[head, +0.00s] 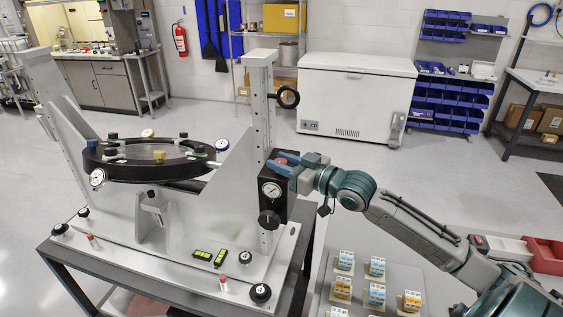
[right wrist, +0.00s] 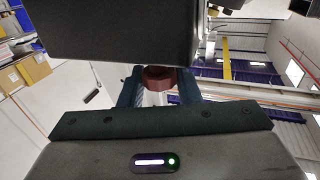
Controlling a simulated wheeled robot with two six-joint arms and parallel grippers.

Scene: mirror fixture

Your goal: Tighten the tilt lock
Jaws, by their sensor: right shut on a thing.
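The mirror fixture (head: 160,218) stands on a table at the left in the head view, with a dark round mirror cell (head: 150,160) between its uprights. A black housing with a dial (head: 270,190) sits on its right post, with a black knob (head: 269,219) below. My right gripper (head: 284,161) is at the top of this housing, shut on a dark red knob, probably the tilt lock. In the right wrist view the red knob (right wrist: 159,74) sits between the two blue-grey fingers, close to the black housing (right wrist: 120,30). The fingers hide its sides. My left gripper is out of view.
A black ring handle (head: 288,97) sticks out from the right post above my gripper. Small labelled boxes (head: 377,294) stand on a grey surface below my right arm. A red bin (head: 545,256) is at the far right. A white chest freezer (head: 355,95) stands behind, across open floor.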

